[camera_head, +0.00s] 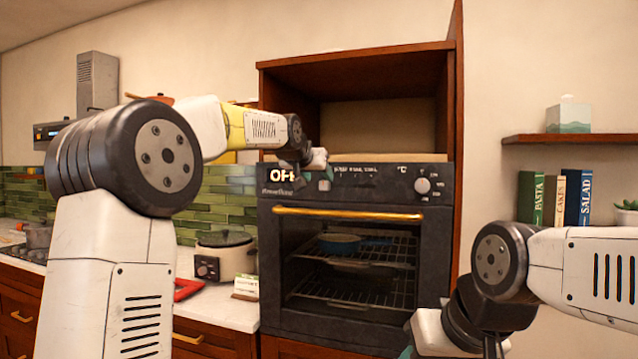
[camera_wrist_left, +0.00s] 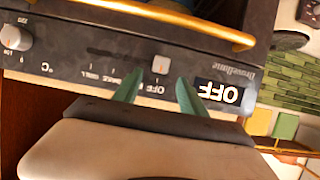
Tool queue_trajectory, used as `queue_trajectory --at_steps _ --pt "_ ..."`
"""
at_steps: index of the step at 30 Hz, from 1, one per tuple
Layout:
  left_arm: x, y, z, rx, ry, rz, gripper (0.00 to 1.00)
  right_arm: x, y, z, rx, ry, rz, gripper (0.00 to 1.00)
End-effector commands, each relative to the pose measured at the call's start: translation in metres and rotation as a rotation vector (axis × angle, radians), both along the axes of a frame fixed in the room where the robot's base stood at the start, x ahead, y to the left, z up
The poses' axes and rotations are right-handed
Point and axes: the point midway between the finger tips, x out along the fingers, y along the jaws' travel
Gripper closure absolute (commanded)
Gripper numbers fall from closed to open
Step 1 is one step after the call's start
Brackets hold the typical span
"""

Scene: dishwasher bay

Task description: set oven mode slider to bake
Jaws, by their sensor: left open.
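The black oven (camera_head: 340,265) stands in a wooden cabinet. Its small pale mode slider knob (camera_wrist_left: 160,65) sits at the "OFF" end of a dark slot (camera_wrist_left: 115,54) in the upside-down left wrist view. "BAKE" and "GRILL" labels (camera_wrist_left: 108,80) lie farther along the slot. The display (camera_wrist_left: 219,92) reads "OFF". My left gripper (camera_wrist_left: 160,80) is open at the panel, its green fingertips on either side of the knob; contact cannot be told. In the head view, my left gripper (camera_head: 322,175) hides the slider. My right gripper is mostly cut off at the bottom.
A gold oven handle (camera_head: 345,213) runs below the panel, and a round temperature knob (camera_head: 423,186) is at the panel's right. A slow cooker (camera_head: 224,255) stands on the counter (camera_head: 225,309) left of the oven. A shelf with books (camera_head: 575,198) is on the right.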

Motion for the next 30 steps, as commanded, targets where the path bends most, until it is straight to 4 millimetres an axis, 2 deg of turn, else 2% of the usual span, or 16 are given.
queue_trajectory --at_steps 3,9,20,21,28,30 --pt "0.019 -0.006 -0.01 0.001 0.003 0.0 0.51 0.0 0.0 0.0 0.0 0.0 0.0 0.57" --pt "0.042 -0.013 -0.019 -0.001 0.001 0.0 0.51 0.0 0.0 0.0 0.0 0.0 0.0 0.57" --pt "0.049 -0.015 -0.022 0.0 0.001 0.001 0.51 0.0 0.0 0.0 0.0 0.0 0.0 0.57" --pt "0.049 -0.015 -0.022 0.0 0.001 0.001 0.53 0.0 0.0 0.0 0.0 0.0 0.0 0.57" --pt "0.049 -0.015 -0.022 0.0 0.001 0.001 0.98 0.0 0.0 0.0 0.0 0.0 0.0 0.57" --pt "0.048 -0.015 -0.022 0.0 0.001 0.001 1.0 0.0 0.0 0.0 0.0 0.0 0.0 0.57"
